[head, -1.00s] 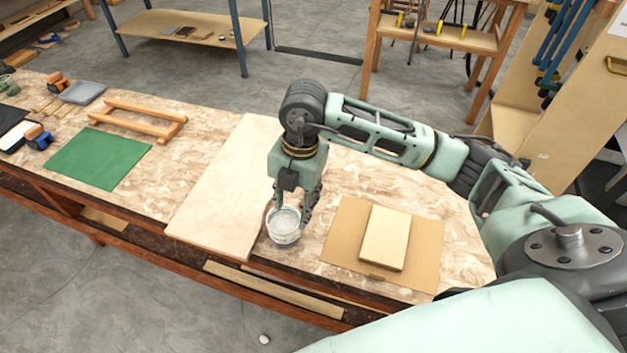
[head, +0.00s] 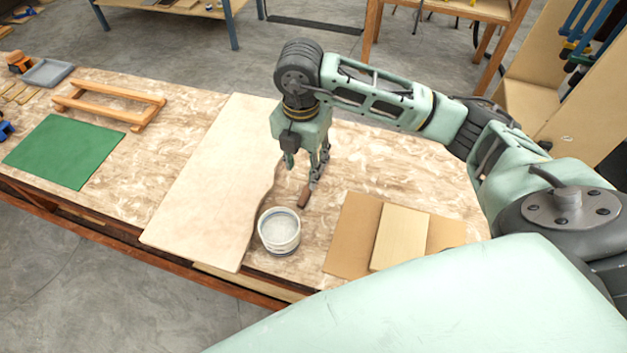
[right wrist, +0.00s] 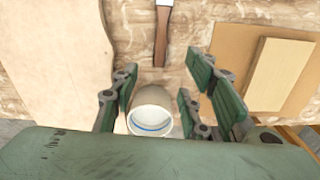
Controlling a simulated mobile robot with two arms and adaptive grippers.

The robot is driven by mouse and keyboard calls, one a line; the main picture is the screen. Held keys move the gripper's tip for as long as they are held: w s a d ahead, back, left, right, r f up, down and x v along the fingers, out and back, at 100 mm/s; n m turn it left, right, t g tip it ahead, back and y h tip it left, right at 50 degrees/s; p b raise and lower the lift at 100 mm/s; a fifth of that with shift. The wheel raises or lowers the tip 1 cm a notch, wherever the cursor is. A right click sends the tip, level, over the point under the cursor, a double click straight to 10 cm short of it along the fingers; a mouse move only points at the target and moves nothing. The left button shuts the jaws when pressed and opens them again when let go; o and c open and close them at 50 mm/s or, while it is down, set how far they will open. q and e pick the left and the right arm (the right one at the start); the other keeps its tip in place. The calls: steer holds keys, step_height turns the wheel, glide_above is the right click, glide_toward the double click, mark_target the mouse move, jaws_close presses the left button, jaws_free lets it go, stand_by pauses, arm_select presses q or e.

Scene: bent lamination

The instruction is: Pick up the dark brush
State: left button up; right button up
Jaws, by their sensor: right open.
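The dark brush (head: 304,196) lies on the speckled worktop behind and to the right of a white container. In the head view its brown handle shows, and the rest is partly hidden by my right gripper. In the right wrist view the brush (right wrist: 161,38) shows a brown handle and a pale metal ferrule cut off by the top edge. My right gripper (head: 305,165) is open and empty, pointing down over the brush. In the right wrist view its spread fingers (right wrist: 167,90) stand either side of the handle's line, beyond its near end. My left gripper is not in view.
The white container (head: 279,231) stands near the handle's end. A pale bent board (head: 205,180) lies to the left, and a wooden block (head: 400,237) on brown card (head: 350,235) to the right. A green mat (head: 65,152) and wooden frame (head: 110,104) are farther left.

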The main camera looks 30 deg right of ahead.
mark_target(305, 194)
steer(key=f, duration=0.1)
steer(key=f+b, duration=0.2)
steer(key=shift+w+d+f, duration=0.1)
steer(key=shift+w, duration=0.15)
step_height(305, 194, down, 6)
steer(key=shift+s+f+p, duration=0.15)
steer(key=shift+f+p, duration=0.05)
steer(key=shift+p, duration=0.9)
steer(key=shift+f, duration=0.6)
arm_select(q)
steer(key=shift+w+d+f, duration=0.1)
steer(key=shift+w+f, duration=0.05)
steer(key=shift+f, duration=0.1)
arm_select(e)
jaws_close()
